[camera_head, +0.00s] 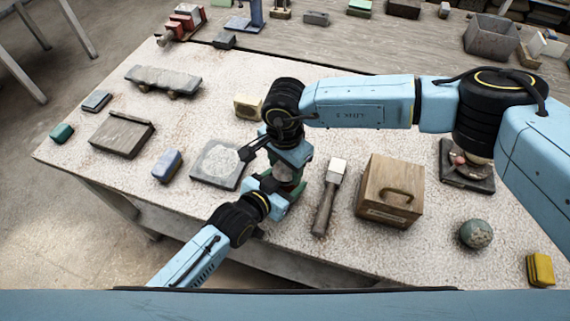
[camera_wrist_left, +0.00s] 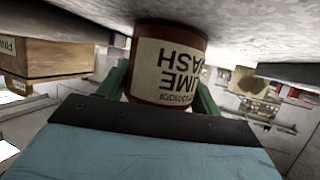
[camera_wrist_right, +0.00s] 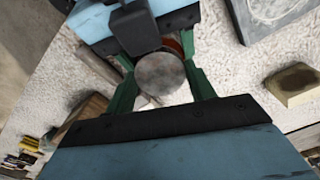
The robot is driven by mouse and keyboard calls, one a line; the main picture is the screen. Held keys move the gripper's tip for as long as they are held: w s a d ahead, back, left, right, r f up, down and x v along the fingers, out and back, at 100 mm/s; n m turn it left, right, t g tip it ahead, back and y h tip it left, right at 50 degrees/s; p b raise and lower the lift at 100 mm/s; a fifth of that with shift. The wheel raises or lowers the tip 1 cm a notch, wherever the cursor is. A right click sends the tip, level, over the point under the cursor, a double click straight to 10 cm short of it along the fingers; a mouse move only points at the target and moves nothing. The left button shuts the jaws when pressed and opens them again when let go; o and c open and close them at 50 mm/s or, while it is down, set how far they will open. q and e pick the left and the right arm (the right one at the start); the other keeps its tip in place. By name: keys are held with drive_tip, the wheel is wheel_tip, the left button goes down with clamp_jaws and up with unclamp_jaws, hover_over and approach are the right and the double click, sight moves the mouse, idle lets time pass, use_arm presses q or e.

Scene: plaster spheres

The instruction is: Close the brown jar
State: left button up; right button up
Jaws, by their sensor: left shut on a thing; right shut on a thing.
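The brown jar (camera_wrist_left: 170,30), red-brown with a cream label, is between the green fingers of my left gripper (camera_wrist_left: 165,92), shut on its side. The left wrist view is upside down, and the jar's base is close to the tabletop. In the head view my left gripper (camera_head: 276,188) reaches in low at the table's front. My right gripper (camera_wrist_right: 162,80) comes from above, shut on a round grey lid (camera_wrist_right: 160,73) over the jar. Whether the lid is seated cannot be told. In the head view the jar is mostly hidden by both grippers.
A chisel-like tool (camera_head: 327,200) and a wooden box with a handle (camera_head: 390,190) are just right of the grippers. A grey slab (camera_head: 213,165) lies just left. A mottled sphere (camera_head: 476,233) and a yellow block (camera_head: 540,269) are at the right. The table's front edge is near.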

drive_tip(key=m, duration=0.6)
drive_tip(key=o, duration=1.1)
drive_tip(key=shift+r, duration=2.25)
drive_tip(key=shift+c, duration=0.6)
